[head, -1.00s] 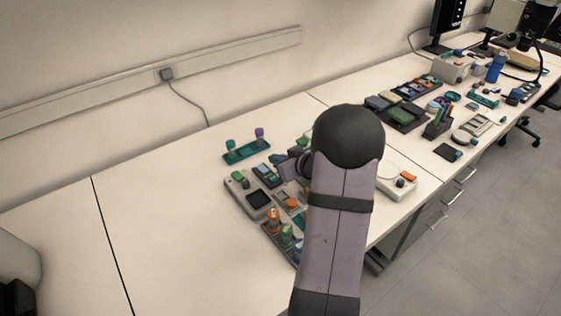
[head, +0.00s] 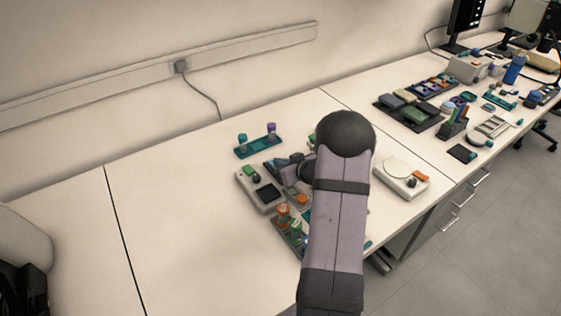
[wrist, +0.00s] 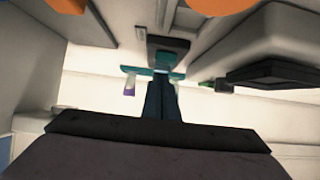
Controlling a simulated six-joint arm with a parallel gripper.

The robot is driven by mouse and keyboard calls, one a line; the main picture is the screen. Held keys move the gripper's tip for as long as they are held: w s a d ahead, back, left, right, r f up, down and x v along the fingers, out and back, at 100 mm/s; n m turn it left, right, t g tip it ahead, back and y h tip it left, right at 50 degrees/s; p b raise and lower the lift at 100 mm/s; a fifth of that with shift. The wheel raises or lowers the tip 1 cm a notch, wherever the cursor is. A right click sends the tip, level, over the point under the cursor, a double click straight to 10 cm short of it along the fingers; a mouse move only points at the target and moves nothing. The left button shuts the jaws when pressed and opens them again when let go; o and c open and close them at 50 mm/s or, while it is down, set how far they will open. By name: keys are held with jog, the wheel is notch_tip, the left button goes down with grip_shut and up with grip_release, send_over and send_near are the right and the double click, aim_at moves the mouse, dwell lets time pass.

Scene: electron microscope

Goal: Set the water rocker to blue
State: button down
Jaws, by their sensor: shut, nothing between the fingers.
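I cannot make out a water rocker for certain in either view. A pale box (head: 252,185) with a dark screen and a green part stands left of my arm in the head view. Beside it, an orange-topped part (head: 302,186) shows, partly covered by my arm. In the wrist view, my gripper (wrist: 161,76) is shut and empty, its dark fingers together. It is low among the devices. Orange parts (wrist: 215,5) are cut off at the top edge. A dark panel (wrist: 275,76) on a pale housing is at the right. Whether my fingers touch anything is unclear.
A teal rack (head: 258,147) with two capped vials stands behind the devices. Orange-capped bottles (head: 284,213) stand in front. A white round-topped device (head: 402,175) is right of my arm. A dark tray (head: 410,108) is farther right. The left bench is clear.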

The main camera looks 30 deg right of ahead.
jog(key=b, duration=0.1)
jog(key=f+b, duration=0.1)
jog(key=shift+s+f+t+b, duration=0.2)
jog(key=shift+f+t+b, duration=0.05)
jog(key=shift+t+b, duration=0.1)
jog(key=shift+r+p, duration=0.35)
jog(key=shift+p, duration=0.05)
jog(key=shift+r, duration=0.1)
jog(key=shift+r+p, duration=0.75)
jog(key=shift+p, duration=0.1)
notch_tip(320, 180, up, 4)
jog(key=p, duration=0.4)
jog(key=shift+s+r, duration=0.2)
jog(key=shift+r, duration=0.05)
jog(key=s+r+b, duration=0.1)
jog(key=s+r, duration=0.1)
jog(key=s, duration=0.7)
